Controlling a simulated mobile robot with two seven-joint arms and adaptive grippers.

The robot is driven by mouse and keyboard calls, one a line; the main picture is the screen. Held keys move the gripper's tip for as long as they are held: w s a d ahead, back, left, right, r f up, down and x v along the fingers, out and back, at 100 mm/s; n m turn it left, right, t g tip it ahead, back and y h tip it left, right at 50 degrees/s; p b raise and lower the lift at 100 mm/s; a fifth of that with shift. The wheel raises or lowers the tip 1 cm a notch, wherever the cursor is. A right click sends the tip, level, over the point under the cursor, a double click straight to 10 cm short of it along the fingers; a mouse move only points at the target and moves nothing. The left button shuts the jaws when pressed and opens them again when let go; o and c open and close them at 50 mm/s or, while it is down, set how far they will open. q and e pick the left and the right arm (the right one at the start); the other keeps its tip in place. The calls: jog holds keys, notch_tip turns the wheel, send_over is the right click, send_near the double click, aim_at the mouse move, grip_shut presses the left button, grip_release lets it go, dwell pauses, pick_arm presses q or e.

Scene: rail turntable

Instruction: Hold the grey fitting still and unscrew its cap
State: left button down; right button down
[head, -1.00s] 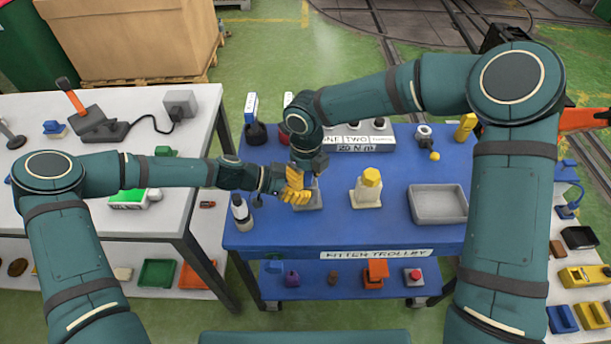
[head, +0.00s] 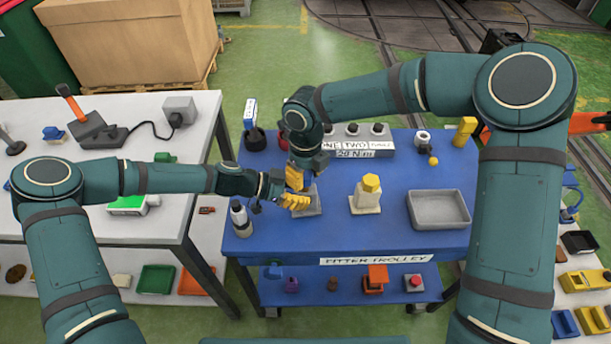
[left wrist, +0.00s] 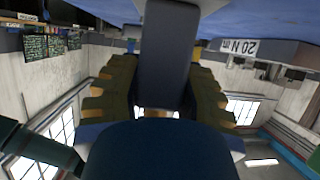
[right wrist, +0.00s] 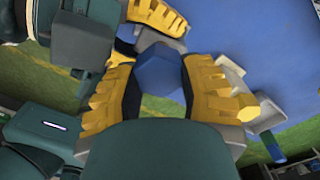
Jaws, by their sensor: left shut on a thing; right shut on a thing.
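The grey fitting (left wrist: 166,50) stands between the yellow fingers of my left gripper (left wrist: 160,76), which is shut on its body. In the head view the left gripper (head: 294,201) comes in level from the left over the blue trolley, and hides most of the fitting. A grey base plate (head: 312,203) shows behind the fingers. My right gripper (head: 294,180) points down from above, just over the left one. In the right wrist view the right gripper (right wrist: 158,82) is shut on the blue six-sided cap (right wrist: 157,72). Whether the cap is loose on the fitting cannot be seen.
On the blue trolley (head: 340,232) stand a pale fitting with a yellow cap (head: 367,193), a grey tray (head: 439,222), a dark-and-white bottle (head: 241,217) and a labelled box (head: 362,145). A white table (head: 185,205) stands at the left. The trolley's front middle is clear.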

aim_at(305, 175)
pick_arm(q)
jog(key=shift+a+f, duration=0.1)
jog(key=shift+f, duration=0.05)
pick_arm(e)
jog(key=shift+r, duration=0.2)
jog(key=shift+r, duration=2.4)
pick_arm(q)
jog(key=c, duration=0.6)
grip_release()
jog(key=v, duration=0.7)
jog(key=shift+a, duration=0.25)
jog(key=shift+r, duration=0.25)
